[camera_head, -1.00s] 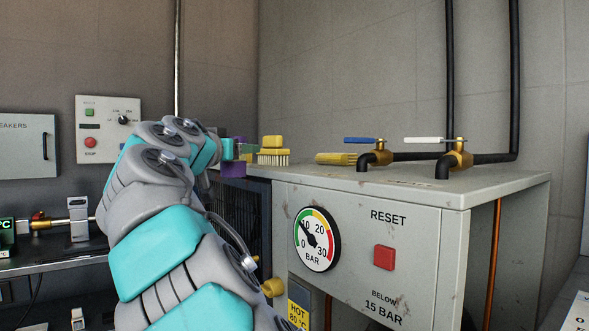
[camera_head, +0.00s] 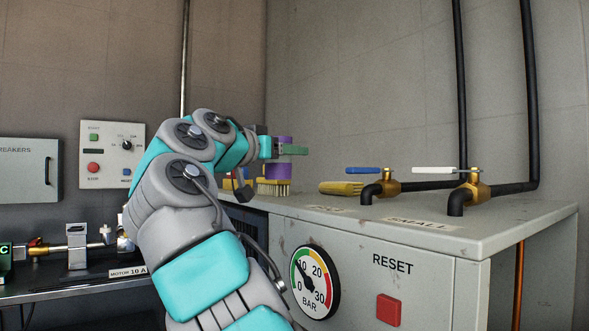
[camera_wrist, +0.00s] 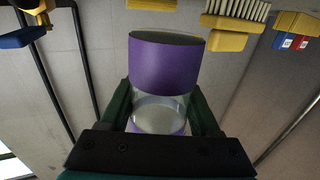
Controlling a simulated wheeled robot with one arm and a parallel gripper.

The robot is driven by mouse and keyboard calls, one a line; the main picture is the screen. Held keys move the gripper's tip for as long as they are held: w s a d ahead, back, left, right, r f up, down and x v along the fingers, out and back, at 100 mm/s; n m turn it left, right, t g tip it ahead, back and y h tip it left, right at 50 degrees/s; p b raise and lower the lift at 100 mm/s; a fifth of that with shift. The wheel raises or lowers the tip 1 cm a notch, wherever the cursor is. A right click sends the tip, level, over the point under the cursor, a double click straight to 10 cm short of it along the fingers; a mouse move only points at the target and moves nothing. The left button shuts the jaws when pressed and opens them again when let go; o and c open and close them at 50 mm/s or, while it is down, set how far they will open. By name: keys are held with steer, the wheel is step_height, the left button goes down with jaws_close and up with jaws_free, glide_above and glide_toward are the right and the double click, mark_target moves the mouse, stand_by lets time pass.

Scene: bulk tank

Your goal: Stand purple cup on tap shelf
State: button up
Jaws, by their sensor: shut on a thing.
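The purple cup (camera_head: 278,171) is held up over the back left of the tap shelf, the grey cabinet top (camera_head: 300,210). My gripper (camera_head: 290,150) is shut around the cup's middle, and purple shows above and below the green fingers. In the wrist view the cup (camera_wrist: 165,62) shows a wide purple band, a clear section between the fingers and a purple edge nearer the palm. Two brass taps stand on the shelf, one with a blue lever (camera_head: 363,170) and one with a white lever (camera_head: 434,170). Flat labels lie before them; one reads SMALL (camera_head: 422,223).
A yellow brush (camera_head: 273,188) stands bristles down just below the cup. Another yellow brush (camera_head: 342,188) lies left of the blue-lever tap. Red and blue blocks (camera_wrist: 292,42) show in the wrist view. The shelf's front strip is clear.

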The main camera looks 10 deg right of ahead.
steer(key=w+d, duration=0.1)
steer(key=w+d+p, duration=0.1)
steer(key=w, duration=0.3)
steer(key=shift+w+d+f, duration=0.25)
steer(key=shift+d+f, duration=0.15)
steer(key=shift+f+b, duration=1.2)
steer(key=shift+f, duration=0.5)
steer(key=shift+f, duration=0.1)
steer(key=shift+f, duration=0.15)
steer(key=o, duration=1.3)
